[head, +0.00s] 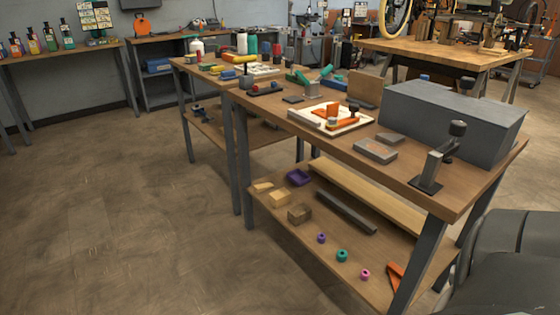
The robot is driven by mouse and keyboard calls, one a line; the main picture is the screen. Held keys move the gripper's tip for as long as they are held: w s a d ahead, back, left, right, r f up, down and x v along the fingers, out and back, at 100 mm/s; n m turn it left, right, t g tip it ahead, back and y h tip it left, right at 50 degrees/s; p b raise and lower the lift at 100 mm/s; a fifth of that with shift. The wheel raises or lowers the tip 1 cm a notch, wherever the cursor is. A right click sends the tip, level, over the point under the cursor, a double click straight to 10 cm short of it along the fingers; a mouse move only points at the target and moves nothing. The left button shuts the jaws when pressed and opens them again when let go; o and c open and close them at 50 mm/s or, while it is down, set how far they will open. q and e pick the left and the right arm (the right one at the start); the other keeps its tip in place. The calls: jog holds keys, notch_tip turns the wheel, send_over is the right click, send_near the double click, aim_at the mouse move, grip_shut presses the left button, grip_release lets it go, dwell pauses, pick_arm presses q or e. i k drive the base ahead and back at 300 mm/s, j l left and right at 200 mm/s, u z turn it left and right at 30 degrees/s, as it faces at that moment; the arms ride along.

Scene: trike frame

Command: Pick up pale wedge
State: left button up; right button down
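Two small pale wooden pieces lie on the lower shelf of the near workbench, at its front left corner. The left pale piece (262,187) sits by the shelf's edge, and the other pale piece (279,198) is just to its right. Either could be the pale wedge; they are too small to tell the exact shape. A browner wooden block (300,214) lies beside them. Nothing is touching the pale pieces from above. Neither of my grippers is in view.
A purple tray (299,177), a dark bar (346,212) and several small rings share the shelf. The floor (130,215) to the left is clear.

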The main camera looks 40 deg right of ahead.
aim_at(260, 188)
jog(key=i+j+z, duration=0.15)
jog(key=z, duration=0.3)
jog(key=i+j+z, duration=0.2)
jog(key=z, duration=0.25)
jog(key=i+j+z, duration=0.2)
jog(key=z, duration=0.3)
jog(key=i+j+z, duration=0.15)
jog(key=j+z, duration=0.25)
jog(key=j, duration=0.15)
jog(key=j+z, duration=0.4)
jog(key=j, duration=0.15)
